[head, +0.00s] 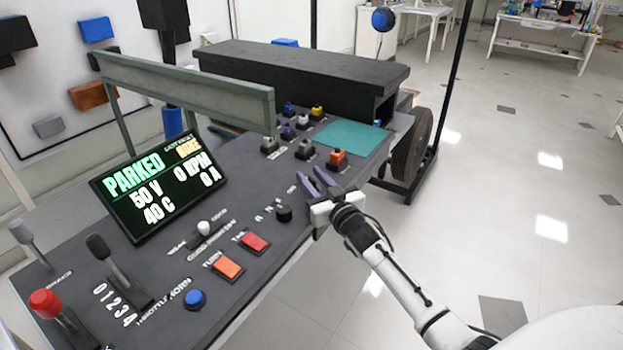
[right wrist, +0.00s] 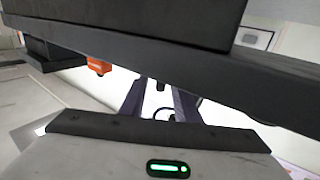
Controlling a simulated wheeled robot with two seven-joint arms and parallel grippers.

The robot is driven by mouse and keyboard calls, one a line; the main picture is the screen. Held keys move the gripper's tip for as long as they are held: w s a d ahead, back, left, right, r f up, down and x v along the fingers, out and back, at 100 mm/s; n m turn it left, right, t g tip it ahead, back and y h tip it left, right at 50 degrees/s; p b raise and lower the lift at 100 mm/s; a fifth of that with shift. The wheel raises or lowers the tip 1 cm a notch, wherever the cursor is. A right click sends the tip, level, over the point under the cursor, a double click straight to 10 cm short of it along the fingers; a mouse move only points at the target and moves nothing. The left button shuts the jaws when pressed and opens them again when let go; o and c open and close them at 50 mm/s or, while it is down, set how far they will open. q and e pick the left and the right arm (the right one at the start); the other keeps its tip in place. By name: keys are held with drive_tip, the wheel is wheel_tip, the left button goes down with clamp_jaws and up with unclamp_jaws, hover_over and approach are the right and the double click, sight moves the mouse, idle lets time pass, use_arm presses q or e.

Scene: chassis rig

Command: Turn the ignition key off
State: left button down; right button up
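My right gripper (head: 316,186) is over the right edge of the dark control console (head: 240,185), its two purple fingers apart. In the right wrist view its fingers (right wrist: 160,102) also stand apart, with a small dark loop-like shape showing between them that I cannot identify. I cannot make out the ignition key for certain; the gripper may hide it. A round black knob (head: 284,213) with letters beside it sits just left of the gripper. The display (head: 150,186) reads PARKED, 50 V, 0 RPM, 40 C and 0 A. My left gripper is not in view.
An orange-topped button (head: 337,157) stands just beyond the gripper, near a green pad (head: 351,135). A red switch (head: 255,243), an orange switch (head: 228,267) and a blue button (head: 195,299) lie nearer. Levers stand at left. Open floor is to the right.

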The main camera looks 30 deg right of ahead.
drive_tip(key=shift+w, duration=0.1)
clamp_jaws()
